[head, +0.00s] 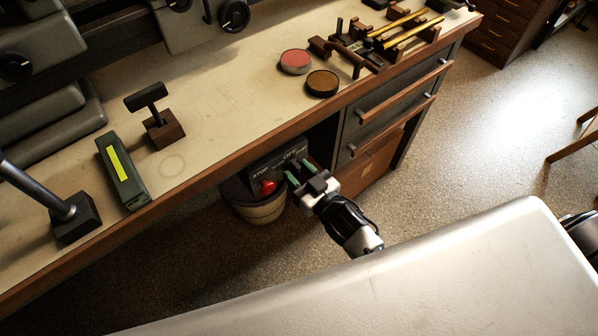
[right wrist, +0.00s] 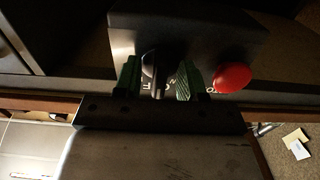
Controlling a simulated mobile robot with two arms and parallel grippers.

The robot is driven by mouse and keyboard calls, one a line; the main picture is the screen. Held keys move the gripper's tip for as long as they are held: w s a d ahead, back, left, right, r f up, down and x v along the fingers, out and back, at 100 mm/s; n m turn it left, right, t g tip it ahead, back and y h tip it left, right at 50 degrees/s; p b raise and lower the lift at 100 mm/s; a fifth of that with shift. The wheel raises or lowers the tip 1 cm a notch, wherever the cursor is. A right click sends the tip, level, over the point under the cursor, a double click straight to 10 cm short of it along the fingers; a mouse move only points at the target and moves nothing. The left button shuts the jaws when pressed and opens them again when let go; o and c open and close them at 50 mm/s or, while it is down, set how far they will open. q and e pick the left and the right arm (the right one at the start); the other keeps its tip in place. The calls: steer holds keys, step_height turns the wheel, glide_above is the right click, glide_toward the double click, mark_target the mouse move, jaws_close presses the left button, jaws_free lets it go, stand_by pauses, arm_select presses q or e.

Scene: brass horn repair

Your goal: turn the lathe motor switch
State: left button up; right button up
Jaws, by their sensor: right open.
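The lathe motor switch is a dark control box (head: 264,166) below the bench's front edge, with white lettering including "STOP" and "OFF". A red stop button (head: 268,187) sticks out of it; it also shows in the right wrist view (right wrist: 232,78). My right gripper (head: 299,170) is at the box with its green fingers open. In the right wrist view, the dark switch knob (right wrist: 157,66) lies between the two fingers, with a gap visible to each side. Whether either finger touches it is unclear. The lettering there is partly hidden. My left gripper is out of view.
The bench (head: 215,95) runs across above the switch, its wooden front edge close by. A bin (head: 258,210) stands under the box. Drawers (head: 390,112) are to the right. A green-grey box (head: 122,172) and two round tins, one red-topped (head: 295,61), sit on the bench.

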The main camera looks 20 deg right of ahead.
jaws_close()
steer(key=shift+n, duration=0.3)
steer(key=n, duration=0.3)
steer(key=shift+p, duration=0.35)
steer(key=shift+n, duration=2)
jaws_free()
